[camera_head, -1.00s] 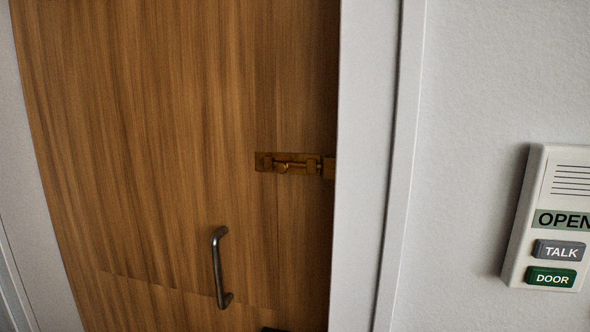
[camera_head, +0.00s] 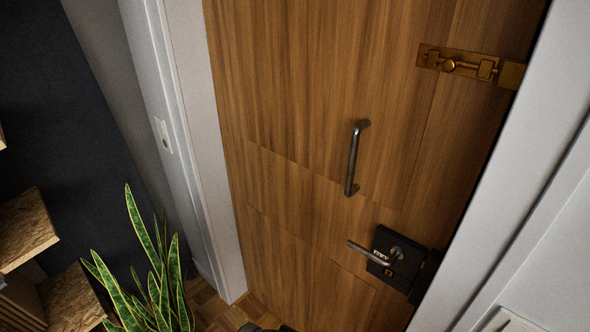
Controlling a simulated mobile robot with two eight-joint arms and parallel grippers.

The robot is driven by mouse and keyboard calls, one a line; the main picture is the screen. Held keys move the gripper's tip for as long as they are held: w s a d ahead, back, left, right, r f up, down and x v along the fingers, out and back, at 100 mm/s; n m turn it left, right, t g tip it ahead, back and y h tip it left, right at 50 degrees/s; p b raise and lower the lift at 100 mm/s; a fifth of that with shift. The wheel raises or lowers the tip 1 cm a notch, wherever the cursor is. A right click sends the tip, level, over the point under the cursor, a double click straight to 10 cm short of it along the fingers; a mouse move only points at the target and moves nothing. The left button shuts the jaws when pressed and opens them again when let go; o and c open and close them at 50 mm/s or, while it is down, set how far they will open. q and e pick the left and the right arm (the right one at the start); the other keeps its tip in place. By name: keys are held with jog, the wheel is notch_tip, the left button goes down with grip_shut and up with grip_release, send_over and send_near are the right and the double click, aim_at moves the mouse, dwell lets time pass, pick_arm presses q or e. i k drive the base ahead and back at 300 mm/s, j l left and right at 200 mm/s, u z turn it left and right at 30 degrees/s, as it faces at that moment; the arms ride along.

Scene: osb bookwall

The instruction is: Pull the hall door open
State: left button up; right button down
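The hall door (camera_head: 300,100) is a brown wood door that looks shut in its white frame (camera_head: 192,120). A dark metal pull handle (camera_head: 354,158) stands upright on it. Below and to the right is a black lock box (camera_head: 398,260) with a lever handle (camera_head: 370,253) pointing left. A brass slide bolt (camera_head: 460,64) sits near the door's upper right edge; its rod appears to reach toward the keeper (camera_head: 511,73), but I cannot tell for sure whether it is engaged. Neither of my grippers can be made out.
A potted-looking plant with long green leaves (camera_head: 150,275) stands left of the door. Wooden shelf blocks (camera_head: 28,228) are at the far left by a dark wall. Parquet floor (camera_head: 215,308) shows at the bottom.

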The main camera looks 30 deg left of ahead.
aim_at(337, 127)
jog(key=u, duration=0.95)
jog(key=i+j+z, duration=0.1)
jog(key=i+j, duration=0.75)
jog(key=z, duration=0.4)
jog(key=j+z, duration=0.15)
jog(key=z, duration=0.65)
jog(key=j+z, duration=0.15)
jog(key=z, duration=0.25)
